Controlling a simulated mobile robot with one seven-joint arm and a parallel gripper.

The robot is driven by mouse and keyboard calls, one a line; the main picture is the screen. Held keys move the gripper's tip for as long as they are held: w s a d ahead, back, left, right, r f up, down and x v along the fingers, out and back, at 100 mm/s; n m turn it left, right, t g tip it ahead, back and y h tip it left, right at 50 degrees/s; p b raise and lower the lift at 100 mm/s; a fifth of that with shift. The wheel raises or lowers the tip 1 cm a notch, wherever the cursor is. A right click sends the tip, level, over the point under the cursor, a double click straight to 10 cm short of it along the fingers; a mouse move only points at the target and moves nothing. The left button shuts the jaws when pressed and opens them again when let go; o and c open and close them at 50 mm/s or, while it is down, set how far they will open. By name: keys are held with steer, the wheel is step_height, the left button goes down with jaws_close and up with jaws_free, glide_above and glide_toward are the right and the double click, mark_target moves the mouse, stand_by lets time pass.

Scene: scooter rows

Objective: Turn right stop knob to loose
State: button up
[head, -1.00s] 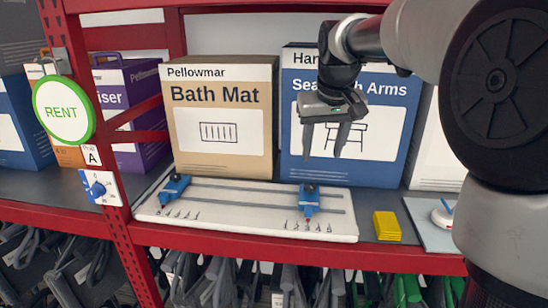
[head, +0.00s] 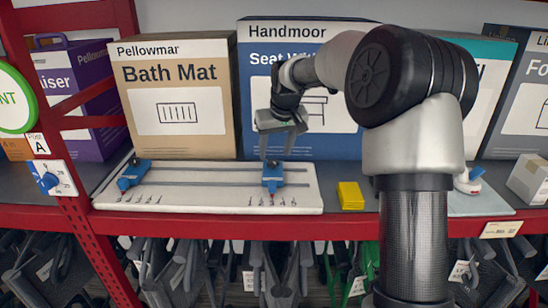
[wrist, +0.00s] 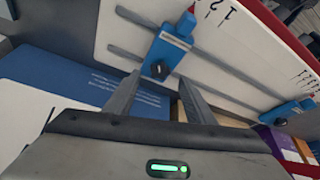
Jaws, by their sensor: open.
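A white board (head: 222,204) with two grey slotted rails lies on the shelf. The right stop (head: 272,181) is a blue block across the rails; the wrist view also shows it (wrist: 172,45). Its black knob (wrist: 159,70) shows in the wrist view just beyond my fingertips; its setting cannot be read. The left stop (head: 131,175) is a similar blue block at the board's left end. My gripper (head: 276,154) is open and empty, fingers pointing down above and behind the right stop. In the wrist view my gripper (wrist: 158,78) has its fingers apart, with the knob roughly between them in the picture.
Large boxes, Bath Mat (head: 180,100) and a blue box (head: 255,70), stand close behind the board. A yellow block (head: 350,196) lies right of it. A red post (head: 80,215) with a dial plate (head: 49,179) stands at left.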

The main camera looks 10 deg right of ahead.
mark_target(273, 162)
steer(key=shift+x, duration=1.85)
steer(key=c, duration=1.1)
steer(key=shift+o, duration=0.2)
